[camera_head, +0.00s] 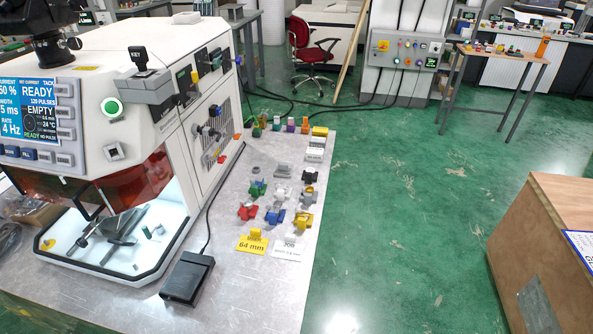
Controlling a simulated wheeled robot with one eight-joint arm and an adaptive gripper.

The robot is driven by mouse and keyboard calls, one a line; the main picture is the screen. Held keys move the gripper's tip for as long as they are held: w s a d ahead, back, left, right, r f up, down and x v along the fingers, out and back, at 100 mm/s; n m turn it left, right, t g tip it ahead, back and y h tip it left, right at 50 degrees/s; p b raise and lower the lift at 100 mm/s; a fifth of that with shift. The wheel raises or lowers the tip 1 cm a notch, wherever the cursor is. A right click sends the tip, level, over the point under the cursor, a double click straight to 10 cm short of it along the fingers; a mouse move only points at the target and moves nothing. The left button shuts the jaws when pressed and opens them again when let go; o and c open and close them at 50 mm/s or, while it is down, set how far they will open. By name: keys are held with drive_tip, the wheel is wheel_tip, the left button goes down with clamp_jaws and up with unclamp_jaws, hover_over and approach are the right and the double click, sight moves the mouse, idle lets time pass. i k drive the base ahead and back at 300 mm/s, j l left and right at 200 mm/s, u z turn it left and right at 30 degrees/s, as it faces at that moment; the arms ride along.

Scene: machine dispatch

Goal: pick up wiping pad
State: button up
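I cannot single out a wiping pad for certain in the head view. Small parts in several colours (274,216) lie in rows on the metal bench (225,276), right of a white machine (187,40). Pale flat pieces (315,153) and a yellow piece (320,131) lie near the bench's far right corner. The machine's lit front chamber (110,262) holds grey metal fixtures and a small green cylinder (146,232). My gripper is not in view.
A black foot pedal (187,277) with a cable lies on the bench. A yellow "64 mm" card (252,245) and a white card (289,251) lie near the right edge. A wooden crate (540,235) stands right. Green floor (400,220) between is clear.

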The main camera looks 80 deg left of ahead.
sight(283, 169)
drive_tip(key=i+j+u, duration=0.1)
drive_tip(key=i+u, duration=0.25)
drive_tip(key=u, duration=0.15)
drive_tip(key=i+u, duration=0.45)
drive_tip(key=i+l+u, duration=0.15)
drive_tip(key=i+u, duration=0.15)
drive_tip(key=u, duration=0.2)
drive_tip(key=i+j+u, duration=0.15)
drive_tip(key=u, duration=0.3)
drive_tip(key=i+u, duration=0.3)
drive_tip(key=u, duration=0.2)
drive_tip(key=i+u, duration=0.25)
drive_tip(key=u, duration=0.2)
drive_tip(key=i+u, duration=0.25)
drive_tip(key=u, duration=0.2)
drive_tip(key=i+l+u, duration=0.2)
drive_tip(key=u, duration=0.25)
drive_tip(key=i+u, duration=0.3)
drive_tip(key=u, duration=0.15)
drive_tip(key=i+u, duration=0.45)
drive_tip(key=k+l, duration=0.05)
drive_tip(key=k, duration=0.05)
